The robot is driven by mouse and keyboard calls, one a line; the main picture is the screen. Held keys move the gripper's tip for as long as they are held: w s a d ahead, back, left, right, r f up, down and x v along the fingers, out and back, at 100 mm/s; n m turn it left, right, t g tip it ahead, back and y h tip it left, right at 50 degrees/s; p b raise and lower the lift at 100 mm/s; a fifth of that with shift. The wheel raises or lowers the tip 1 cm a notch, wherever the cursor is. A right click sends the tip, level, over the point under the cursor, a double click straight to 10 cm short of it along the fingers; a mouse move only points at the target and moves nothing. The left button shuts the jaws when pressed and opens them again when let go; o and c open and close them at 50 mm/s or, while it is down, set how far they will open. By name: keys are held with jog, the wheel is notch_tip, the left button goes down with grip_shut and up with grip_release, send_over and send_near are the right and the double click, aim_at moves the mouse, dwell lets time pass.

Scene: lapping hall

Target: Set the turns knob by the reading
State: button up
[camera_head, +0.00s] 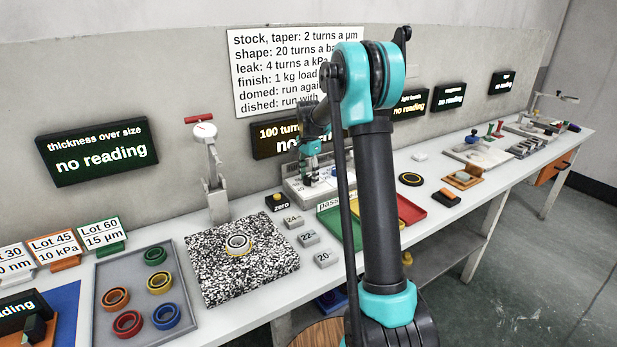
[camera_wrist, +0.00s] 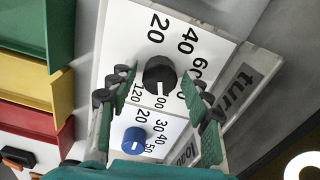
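The black turns knob (camera_wrist: 160,74) sits on a white dial panel (camera_wrist: 208,38) with numbers around it and a partly visible "turn" label. My gripper (camera_wrist: 158,104) is open, one green finger on each side of the knob with gaps between. In the head view my gripper (camera_head: 311,178) is over the panel box (camera_head: 293,188). The "thickness over size" display (camera_head: 97,152) shows "no reading". A "100 turn..." display (camera_head: 272,140) is partly hidden by my arm.
A wall chart (camera_head: 280,60) lists turns rules, partly covered by my arm. A ring sits on the speckled plate (camera_head: 215,282). A grey tray (camera_head: 105,312) holds several coloured rings. Green, yellow and red bins (camera_wrist: 22,88) lie close beside the panel.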

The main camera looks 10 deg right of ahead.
aim_at(309, 177)
jog(key=shift+r, duration=0.1)
notch_tip(309, 177, up, 12)
dwell(0.7)
jog(key=shift+s, duration=0.15)
